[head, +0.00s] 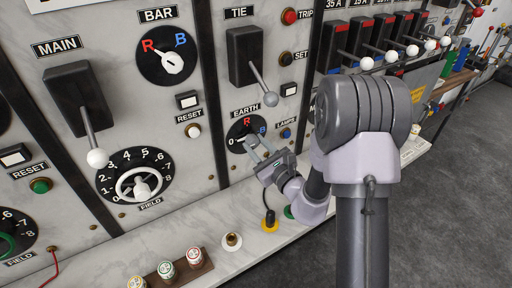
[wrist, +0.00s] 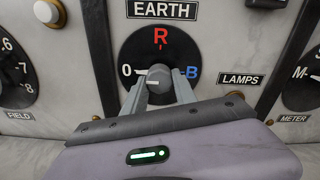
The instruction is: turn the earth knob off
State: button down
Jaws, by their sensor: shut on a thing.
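The earth knob (wrist: 159,76) is a small grey knob on a round black dial (wrist: 185,50) under the EARTH label. The dial has 0 at the left, a red R at the top and a blue B at the right. A white pointer mark beside the knob points left, toward 0. My gripper (wrist: 160,88) is shut on the knob, with one finger on each side. In the head view, my gripper (head: 256,144) reaches the earth dial (head: 236,131) from the lower right and hides much of the knob.
The TIE lever (head: 268,97) hangs just above the earth dial. A blue lamps button (head: 286,133) is close at its right. The FIELD wheel (head: 139,185) is to the left. A pale ledge (head: 200,250) below holds several small parts.

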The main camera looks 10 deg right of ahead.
dwell(0.4)
jog(key=c, duration=1)
grip_release()
jog(key=shift+s, duration=0.15)
jog(key=p+v, duration=1)
jog(key=v, duration=0.7)
